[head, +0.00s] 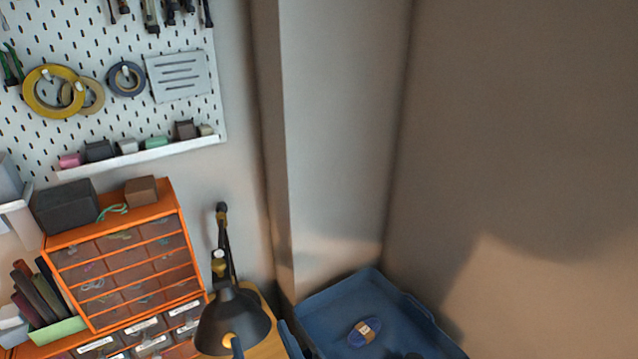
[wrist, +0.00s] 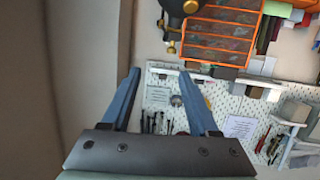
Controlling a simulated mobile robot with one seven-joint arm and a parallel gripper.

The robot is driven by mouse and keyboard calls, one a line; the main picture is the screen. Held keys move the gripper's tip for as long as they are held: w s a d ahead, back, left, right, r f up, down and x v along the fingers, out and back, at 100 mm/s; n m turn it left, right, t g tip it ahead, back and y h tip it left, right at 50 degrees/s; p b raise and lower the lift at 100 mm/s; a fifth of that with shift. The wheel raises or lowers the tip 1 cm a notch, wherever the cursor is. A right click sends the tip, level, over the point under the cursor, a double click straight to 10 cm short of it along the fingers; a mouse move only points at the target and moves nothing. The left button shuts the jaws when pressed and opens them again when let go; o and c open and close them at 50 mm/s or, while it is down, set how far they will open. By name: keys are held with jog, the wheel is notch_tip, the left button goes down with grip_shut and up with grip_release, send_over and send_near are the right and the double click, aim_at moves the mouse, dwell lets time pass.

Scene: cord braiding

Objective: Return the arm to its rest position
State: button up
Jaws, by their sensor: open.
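My gripper (wrist: 160,74) shows in the wrist view, with two blue fingers set apart and nothing between them. It is open and empty. Behind the fingers, the wrist view shows the white pegboard (wrist: 222,96) and the orange drawer cabinet (wrist: 217,27), upside down. A blue bundle with a tan band (head: 364,332) lies in the blue bin (head: 330,301) at the lower middle of the head view.
A black desk lamp (head: 232,318) stands beside the orange drawer cabinet (head: 128,262) at the lower left. The pegboard (head: 118,120) holds tape rolls and tools. A pale wall column (head: 340,140) rises behind the bin. The right side shows bare wall.

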jog(key=w+d+r+m+t+h, duration=0.1)
jog(key=w+r+t, duration=0.1)
jog(key=r, duration=0.5)
jog(key=w+d+r+t, duration=0.2)
jog(key=r, duration=0.4)
jog(key=s+d+r+m+t+h, duration=0.1)
jog(key=s+r+t, duration=0.1)
jog(key=r, duration=0.7)
jog(key=s+d+r+m+t+h, duration=0.1)
jog(key=r+t, duration=0.3)
jog(key=r, duration=0.5)
jog(key=s+d+r+m+t+h, duration=0.2)
jog(key=s+r+t+h, duration=0.1)
jog(key=r, duration=0.6)
jog(key=shift+s+d+r+t+b, duration=0.2)
jog(key=shift+s+d+t+b, duration=0.15)
jog(key=shift+s, duration=0.1)
jog(key=shift+c, duration=0.2)
